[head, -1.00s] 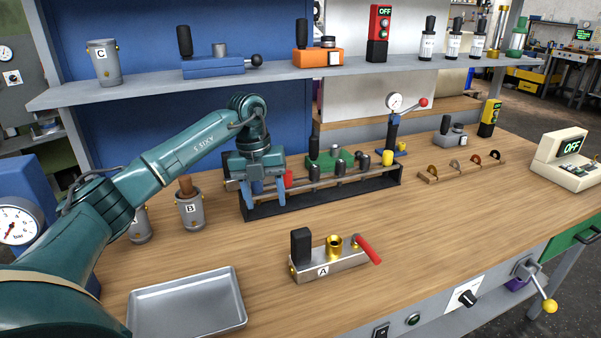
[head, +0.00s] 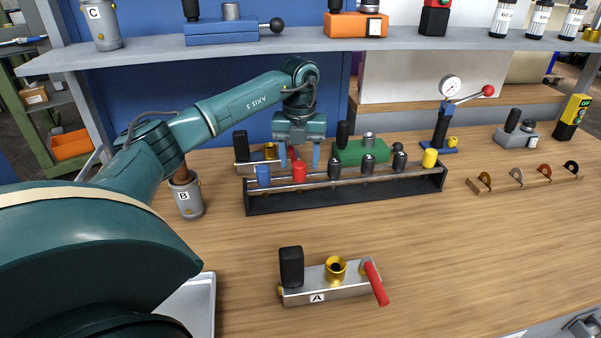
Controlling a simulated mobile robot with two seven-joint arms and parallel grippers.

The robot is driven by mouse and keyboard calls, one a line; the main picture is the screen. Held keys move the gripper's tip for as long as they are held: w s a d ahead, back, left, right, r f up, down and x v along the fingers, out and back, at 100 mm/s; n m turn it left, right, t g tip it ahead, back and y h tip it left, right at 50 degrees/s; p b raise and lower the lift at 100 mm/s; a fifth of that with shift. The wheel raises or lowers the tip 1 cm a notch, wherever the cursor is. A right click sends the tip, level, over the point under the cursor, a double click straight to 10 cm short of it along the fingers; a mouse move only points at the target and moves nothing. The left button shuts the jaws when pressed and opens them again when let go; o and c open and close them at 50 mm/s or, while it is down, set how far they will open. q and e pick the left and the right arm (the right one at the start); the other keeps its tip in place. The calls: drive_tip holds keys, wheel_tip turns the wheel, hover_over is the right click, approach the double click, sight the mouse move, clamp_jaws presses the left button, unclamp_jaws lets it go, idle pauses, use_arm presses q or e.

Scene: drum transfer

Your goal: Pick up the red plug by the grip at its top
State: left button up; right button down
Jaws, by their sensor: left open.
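The red plug (head: 300,171) stands upright in the dark rack (head: 350,196), with its red top showing above the rail. A blue plug (head: 263,176) is left of it, several dark grey plugs are right of it, and a yellow plug (head: 429,157) is at the right end. My left gripper (head: 300,158) points down, with its two blue fingers open. My right gripper is not in view.
Behind the rack stand a green block (head: 360,152) and a block with a brass fitting (head: 270,151), partly hidden by my gripper. Block A (head: 330,292) with a red lever is in front. Canister B (head: 187,198) is at left. Bare table lies between rack and block A.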

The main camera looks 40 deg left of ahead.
sight(299, 164)
use_arm(q)
drive_tip(key=shift+f, duration=1.55)
drive_tip(key=shift+c, duration=0.2)
drive_tip(key=c, duration=1)
